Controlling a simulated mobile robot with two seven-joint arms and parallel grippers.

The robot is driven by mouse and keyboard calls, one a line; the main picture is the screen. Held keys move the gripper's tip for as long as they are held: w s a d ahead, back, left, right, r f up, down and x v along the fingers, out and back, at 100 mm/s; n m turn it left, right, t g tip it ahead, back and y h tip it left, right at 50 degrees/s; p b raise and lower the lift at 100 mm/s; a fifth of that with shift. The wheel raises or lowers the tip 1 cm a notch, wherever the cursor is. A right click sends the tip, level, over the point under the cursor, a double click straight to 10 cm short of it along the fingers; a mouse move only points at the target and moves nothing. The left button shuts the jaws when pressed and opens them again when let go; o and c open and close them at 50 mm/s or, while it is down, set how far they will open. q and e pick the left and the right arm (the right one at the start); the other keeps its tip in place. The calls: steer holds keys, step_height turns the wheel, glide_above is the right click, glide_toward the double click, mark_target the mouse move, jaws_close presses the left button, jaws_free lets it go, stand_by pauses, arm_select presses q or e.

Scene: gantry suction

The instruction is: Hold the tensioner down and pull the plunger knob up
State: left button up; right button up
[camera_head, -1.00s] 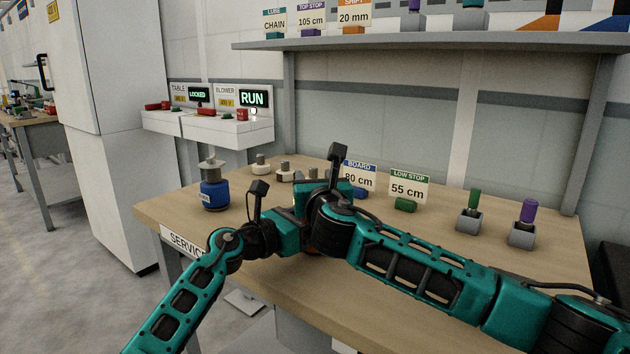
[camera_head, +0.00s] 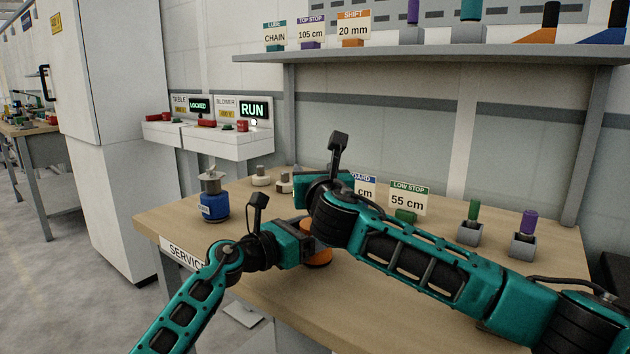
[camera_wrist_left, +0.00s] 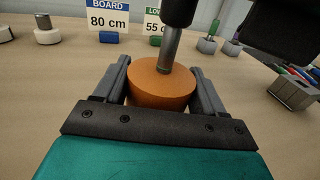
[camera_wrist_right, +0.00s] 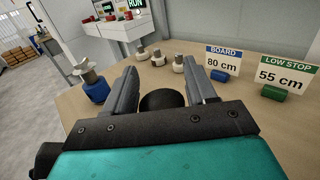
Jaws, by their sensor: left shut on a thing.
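An orange round body (camera_head: 317,257) sits on the wooden bench. In the left wrist view the orange body (camera_wrist_left: 160,85) lies between my left gripper's fingers (camera_wrist_left: 162,88), which are shut on its sides. A grey metal shaft (camera_wrist_left: 168,50) rises from its top into a dark knob (camera_wrist_left: 180,10). In the right wrist view the dark round knob (camera_wrist_right: 161,101) is between the fingers of my right gripper (camera_wrist_right: 162,90), which look open around it; contact is not clear. My right gripper (camera_head: 318,190) is above my left gripper (camera_head: 298,240) in the head view, its fingertips hidden.
A blue canister (camera_head: 214,200) stands at the bench's left end. Small pale-based knobs (camera_head: 261,177) and the 80 cm and 55 cm signs (camera_head: 408,199) stand behind. Grey holders with green and purple pegs (camera_head: 527,235) are at right. The bench front is clear.

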steer(key=shift+o, duration=1.2)
steer(key=shift+f, duration=0.2)
steer(key=s+d, duration=0.1)
steer(key=s, duration=1.1)
steer(key=shift+d, duration=0.4)
arm_select(q)
steer(key=o, duration=1.8)
arm_select(e)
steer(key=shift+w, duration=0.1)
